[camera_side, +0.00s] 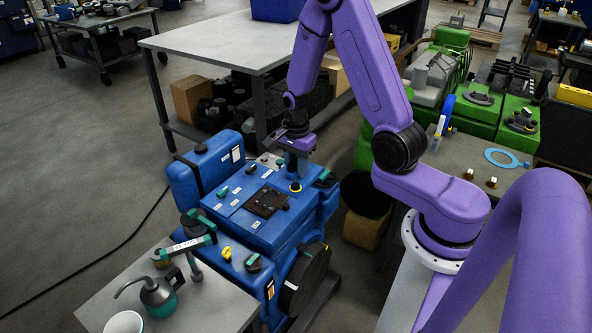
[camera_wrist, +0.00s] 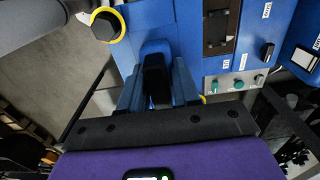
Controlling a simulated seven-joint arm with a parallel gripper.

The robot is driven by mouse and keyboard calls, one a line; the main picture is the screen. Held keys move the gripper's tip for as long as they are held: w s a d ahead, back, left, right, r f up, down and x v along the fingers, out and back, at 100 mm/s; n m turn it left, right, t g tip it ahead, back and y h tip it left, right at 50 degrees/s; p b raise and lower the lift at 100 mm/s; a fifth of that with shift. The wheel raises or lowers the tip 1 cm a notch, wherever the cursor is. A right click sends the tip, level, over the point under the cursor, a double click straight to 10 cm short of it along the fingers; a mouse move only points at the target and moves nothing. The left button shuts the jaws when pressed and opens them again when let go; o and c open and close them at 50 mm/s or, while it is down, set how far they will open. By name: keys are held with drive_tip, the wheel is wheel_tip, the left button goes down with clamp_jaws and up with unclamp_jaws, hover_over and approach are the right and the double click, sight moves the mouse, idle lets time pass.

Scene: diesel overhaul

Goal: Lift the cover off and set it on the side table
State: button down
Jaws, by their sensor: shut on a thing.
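The blue engine (camera_side: 232,209) stands at the middle of the side view. A dark rectangular plate or recess (camera_side: 265,201) lies in its top; I cannot tell whether this is the cover. The dark rectangle also shows in the wrist view (camera_wrist: 220,32). My gripper (camera_side: 297,176) points down over the engine's far right part, just above a yellow-ringed spot (camera_side: 295,187). In the wrist view my gripper (camera_wrist: 155,88) is shut on a black part (camera_wrist: 154,76) with blue around it. I cannot tell whether this part belongs to the cover. The part's underside is hidden.
A grey table (camera_side: 215,40) stands behind the engine with a blue bin at its back. A black cap with a yellow ring (camera_wrist: 105,25) is near my fingers.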

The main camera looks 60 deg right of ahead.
drive_tip(key=shift+r, duration=0.1)
drive_tip(key=shift+r, duration=0.55)
wheel_tip(320, 180, up, 4)
drive_tip(key=shift+f, duration=0.1)
drive_tip(key=w+a+n, duration=0.3)
drive_tip(key=a+n, duration=1)
drive_tip(key=a, duration=1.5)
drive_tip(key=s+a+n, duration=0.4)
drive_tip(key=a+n, duration=0.1)
drive_tip(key=a, duration=0.7)
drive_tip(key=shift+s+a+f, duration=0.1)
drive_tip(key=shift+a+f, duration=0.05)
drive_tip(key=shift+f, duration=6.1)
drive_tip(key=shift+s+a+f, duration=0.1)
drive_tip(key=shift+f, duration=6.15)
